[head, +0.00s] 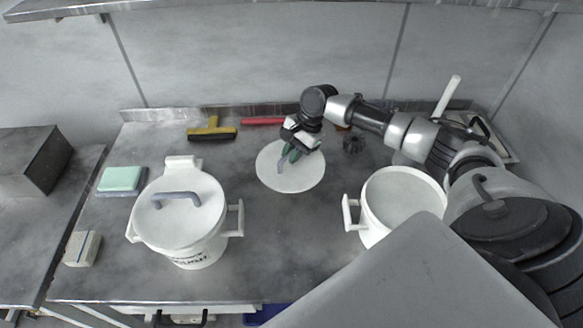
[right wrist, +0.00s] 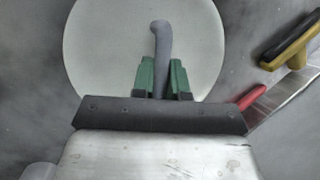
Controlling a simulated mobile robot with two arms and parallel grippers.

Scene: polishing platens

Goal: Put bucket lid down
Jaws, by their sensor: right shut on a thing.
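The white round bucket lid (head: 306,178) with a grey handle is at the middle of the table in the head view. It also fills the upper middle of the right wrist view (right wrist: 105,45). My right gripper (head: 291,154) is over the lid, and its green fingers (right wrist: 161,78) are shut on the lid's grey handle. Whether the lid touches the table cannot be told for sure. An open white bucket (head: 369,225) stands to the right, without a lid. Another white bucket (head: 196,252) at left has a lid on it. My left gripper is not in view.
A yellow-and-black squeegee (head: 211,131) and a red-handled tool (head: 262,121) lie at the back edge. A green sponge block (head: 121,179) and a beige block (head: 83,248) lie at left. The table front between the buckets (head: 285,250) is clear.

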